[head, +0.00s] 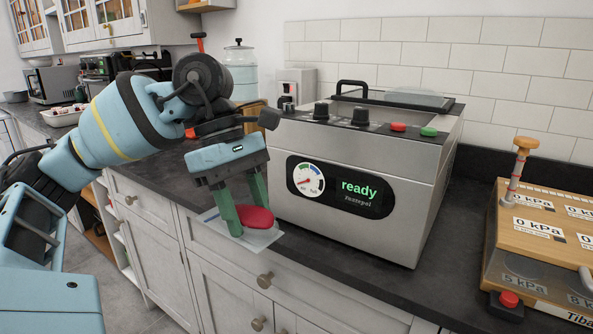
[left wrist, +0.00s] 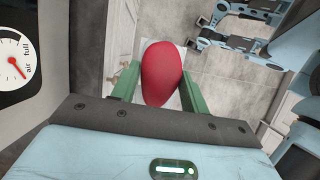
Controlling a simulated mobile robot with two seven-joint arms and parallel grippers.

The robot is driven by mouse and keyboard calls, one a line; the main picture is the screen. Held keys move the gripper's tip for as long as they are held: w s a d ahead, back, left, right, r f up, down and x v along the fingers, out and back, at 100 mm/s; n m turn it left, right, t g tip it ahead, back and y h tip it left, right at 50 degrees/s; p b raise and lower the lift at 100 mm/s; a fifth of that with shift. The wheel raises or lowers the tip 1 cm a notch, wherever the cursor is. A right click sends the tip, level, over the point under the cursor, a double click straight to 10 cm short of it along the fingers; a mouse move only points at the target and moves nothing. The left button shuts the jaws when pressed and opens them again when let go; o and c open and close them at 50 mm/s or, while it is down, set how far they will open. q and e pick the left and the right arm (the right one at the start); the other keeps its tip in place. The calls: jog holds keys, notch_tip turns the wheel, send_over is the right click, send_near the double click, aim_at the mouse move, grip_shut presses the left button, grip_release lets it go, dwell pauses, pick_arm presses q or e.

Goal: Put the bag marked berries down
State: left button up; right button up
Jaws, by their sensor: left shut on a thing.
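A clear bag (head: 262,238) with a smooth red filling (head: 256,218) is held between the green fingers of my left gripper (head: 240,212). The red filling also shows between the fingers in the left wrist view (left wrist: 162,72), with a pale sheet of bag around it. The fingers are shut on the bag at its two sides. In the head view the bag overlaps the worktop's front edge, beside the machine; I cannot tell if it touches the worktop. No marking on the bag can be read. My right gripper does not show in the head view.
A steel machine (head: 360,180) reading "ready" stands just right of the bag; its dial (left wrist: 18,68) shows in the left wrist view. A wooden board (head: 545,235) with kPa labels is at the far right. Dark worktop (head: 455,240) lies bare between them. A white tray (head: 62,115) is far left.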

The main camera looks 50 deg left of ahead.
pick_arm(q)
jog(key=w+d+f+m+g+y, duration=0.2)
jog(key=d+f+m, duration=0.5)
jog(key=d+m, duration=0.2)
jog(key=w+d+f+m+g+y, duration=0.2)
jog(key=d+f+m, duration=0.4)
jog(key=d+m, duration=0.3)
jog(key=w+m+g, duration=0.1)
jog(key=m, duration=0.2)
jog(key=shift+d+f, duration=0.3)
jog(key=shift+f, duration=0.05)
jog(key=shift+s+a, duration=0.1)
jog(key=shift+a, duration=0.05)
